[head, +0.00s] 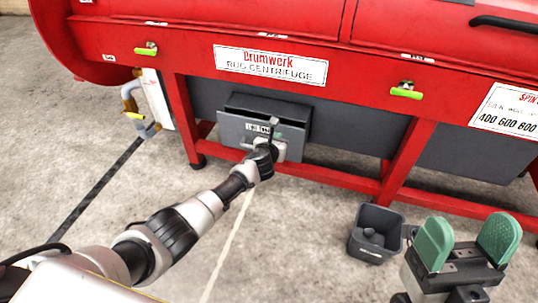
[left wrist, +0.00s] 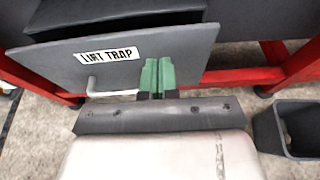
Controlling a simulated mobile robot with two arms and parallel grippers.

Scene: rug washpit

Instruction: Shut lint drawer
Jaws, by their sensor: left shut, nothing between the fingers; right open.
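The lint drawer (head: 233,131) is a dark grey box under the red centrifuge, with a white label reading "LINT TRAP" on its front. It stands partly out, and its dark open top shows behind the front panel. In the left wrist view the drawer front (left wrist: 50,62) fills the upper middle, with a pale bar handle (left wrist: 108,93) low on it. My left gripper (head: 278,136) is at the right part of the drawer front. Its green fingers (left wrist: 158,75) are shut together and empty, right of the handle; I cannot tell whether they touch the panel. My right gripper (head: 467,243) is open and empty at lower right.
The red centrifuge (head: 340,50) spans the back, with red frame legs (head: 405,160) and a low rail beside the drawer. A dark bin (head: 375,247) with lumps inside stands on the floor left of my right gripper. A pipe with a yellow handle (head: 134,115) is at left.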

